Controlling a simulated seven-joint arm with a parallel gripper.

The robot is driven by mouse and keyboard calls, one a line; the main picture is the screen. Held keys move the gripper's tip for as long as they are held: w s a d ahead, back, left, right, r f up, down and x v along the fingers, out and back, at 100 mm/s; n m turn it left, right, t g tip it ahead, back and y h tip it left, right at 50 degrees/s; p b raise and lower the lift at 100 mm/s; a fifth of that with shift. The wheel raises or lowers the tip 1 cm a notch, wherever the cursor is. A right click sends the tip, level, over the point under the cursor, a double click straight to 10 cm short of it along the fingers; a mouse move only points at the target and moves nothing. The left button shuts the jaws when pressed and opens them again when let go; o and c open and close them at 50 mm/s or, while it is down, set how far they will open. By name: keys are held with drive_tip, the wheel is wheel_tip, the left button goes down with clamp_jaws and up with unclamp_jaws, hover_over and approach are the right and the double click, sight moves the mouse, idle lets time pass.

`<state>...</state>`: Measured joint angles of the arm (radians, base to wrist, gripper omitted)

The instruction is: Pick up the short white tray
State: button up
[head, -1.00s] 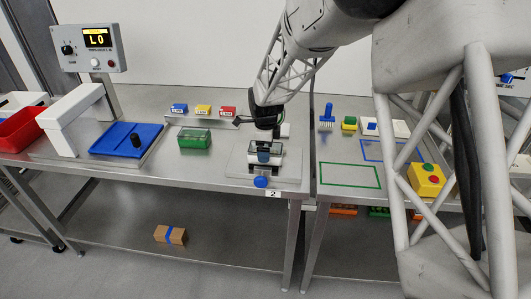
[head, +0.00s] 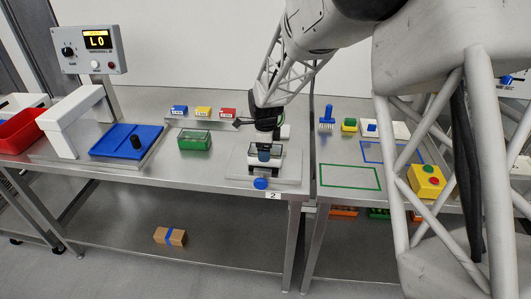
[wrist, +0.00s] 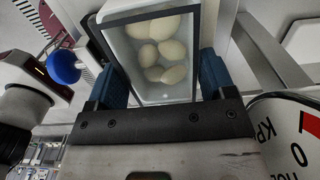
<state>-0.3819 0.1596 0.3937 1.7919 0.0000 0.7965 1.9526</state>
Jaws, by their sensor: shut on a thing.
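The short white tray (wrist: 160,92) shows in the wrist view, with a dark rim and several pale oval pasta pieces (wrist: 172,50) inside. My gripper (wrist: 158,70) is shut on the tray, with one blue finger at each side of it. In the head view my gripper (head: 265,143) points down over the plate with the blue knob, at the front of the bench. There the tray is mostly hidden by my gripper, and I cannot tell whether it touches what is under it.
A blue knob (head: 260,183) sits at the front of the metal plate (head: 290,172). A green box (head: 195,141) stands to the left, with blue, yellow and red boxes (head: 203,111) behind. A green outlined area (head: 350,177) on the right bench is clear. A round gauge (wrist: 290,135) is close in the wrist view.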

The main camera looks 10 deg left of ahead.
drive_tip(key=shift+r, duration=0.15)
wheel_tip(320, 180, up, 18)
idle(0.7)
